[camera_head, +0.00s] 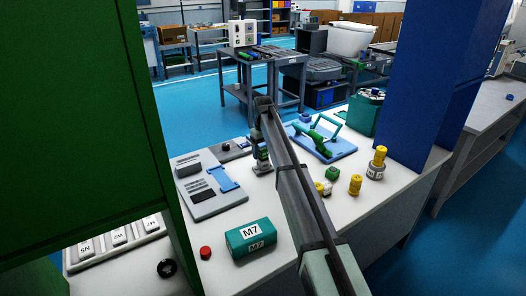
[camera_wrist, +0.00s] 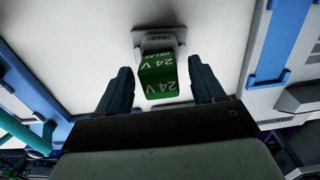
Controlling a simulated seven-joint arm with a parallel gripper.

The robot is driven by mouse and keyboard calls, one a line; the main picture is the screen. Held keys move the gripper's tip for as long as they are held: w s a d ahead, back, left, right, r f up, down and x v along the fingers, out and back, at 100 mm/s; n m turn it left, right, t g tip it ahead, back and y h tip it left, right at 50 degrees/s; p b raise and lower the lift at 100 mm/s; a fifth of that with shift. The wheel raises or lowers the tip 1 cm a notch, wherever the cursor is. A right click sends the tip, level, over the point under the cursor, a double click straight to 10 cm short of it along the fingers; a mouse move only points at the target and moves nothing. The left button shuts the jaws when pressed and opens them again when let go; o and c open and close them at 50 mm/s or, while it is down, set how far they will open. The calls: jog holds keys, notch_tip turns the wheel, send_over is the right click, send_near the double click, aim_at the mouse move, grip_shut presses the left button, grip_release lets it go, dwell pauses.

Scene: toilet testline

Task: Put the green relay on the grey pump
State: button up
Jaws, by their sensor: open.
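The green relay (camera_wrist: 158,76), marked "24 V RELAY", sits on a small light-grey block with a label (camera_wrist: 160,42) in the wrist view. I take this block for the grey pump, though its full shape is hidden. My gripper (camera_wrist: 160,88) is open, with one dark finger on each side of the relay and a visible gap at both sides. In the head view my gripper (camera_head: 262,155) is low over the white table, between the grey panel and the blue tray. The grey block's foot (camera_head: 262,169) shows just below it.
A grey panel with a blue handle (camera_head: 208,186) lies left, and a blue tray with green parts (camera_head: 325,141) right. Yellow cylinders (camera_head: 355,184), a green block (camera_head: 332,174), a teal M7 box (camera_head: 250,237) and a red button (camera_head: 205,252) stand nearer.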

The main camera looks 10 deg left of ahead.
aim_at(263, 149)
notch_tip(263, 149, up, 12)
dwell(0.6)
jog(key=shift+r, duration=0.15)
